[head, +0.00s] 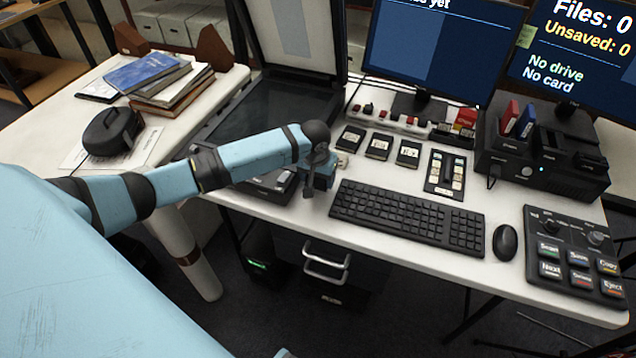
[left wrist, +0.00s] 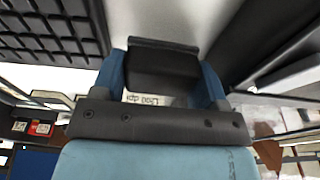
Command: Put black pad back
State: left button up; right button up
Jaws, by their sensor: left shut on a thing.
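My left gripper (head: 318,180) is low over the front of the white desk, between the scanner and the keyboard. In the left wrist view its blue fingers (left wrist: 165,82) are shut on a black pad-like block (left wrist: 163,68). In the head view the gripper hides this block. A pale label (left wrist: 148,99), upside down, shows just by the block; I cannot tell whether it is on the block or on the desk. Several similar dark pads with pale labels, one of them nearest the gripper (head: 350,138), lie in a row behind. My right gripper is not in view.
The scanner (head: 262,110) stands open to the left. The keyboard (head: 405,215) is close on the right, with a mouse (head: 505,242) and a button panel (head: 577,262) beyond. A narrow strip of white desk lies between scanner and keyboard.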

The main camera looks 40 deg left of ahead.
aim_at(316, 180)
pick_arm(q)
notch_tip(316, 180, down, 2)
jog(key=shift+f, duration=0.2)
jog(key=o, duration=0.7)
jog(key=shift+f, duration=0.1)
jog(key=r, duration=0.4)
jog(key=s+r+p, duration=0.1)
jog(key=r, duration=0.7)
jog(key=shift+s+d+r, duration=0.1)
jog(key=shift+s+d, duration=0.15)
jog(key=shift+s, duration=0.1)
